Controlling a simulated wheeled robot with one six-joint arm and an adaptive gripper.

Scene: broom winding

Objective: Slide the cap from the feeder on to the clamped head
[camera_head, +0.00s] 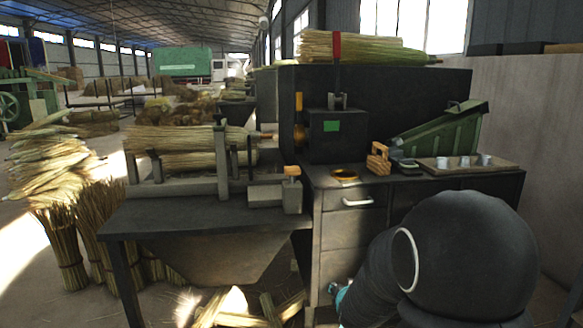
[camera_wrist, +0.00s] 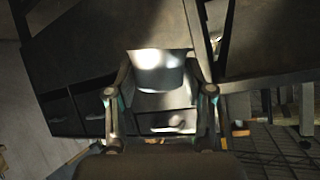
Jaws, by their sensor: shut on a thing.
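My gripper (camera_wrist: 160,88) is shut on a pale grey, cup-like metal piece, the cap (camera_wrist: 160,72), held between its two fingers in the wrist view. In the head view only a teal bit of my gripper (camera_head: 340,292) shows, low in front of the cabinet drawers; my arm hides the rest and the cap. The green sloped feeder (camera_head: 440,132) stands on the cabinet top at the right. The straw broom head (camera_head: 185,140) lies level in the clamp (camera_head: 221,165) on the left bench, well away from my gripper.
A tray (camera_head: 500,168) with several small grey cups stands in front of the feeder. A dark machine (camera_head: 338,135) stands behind. Straw bundles (camera_head: 65,235) stand left of the bench.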

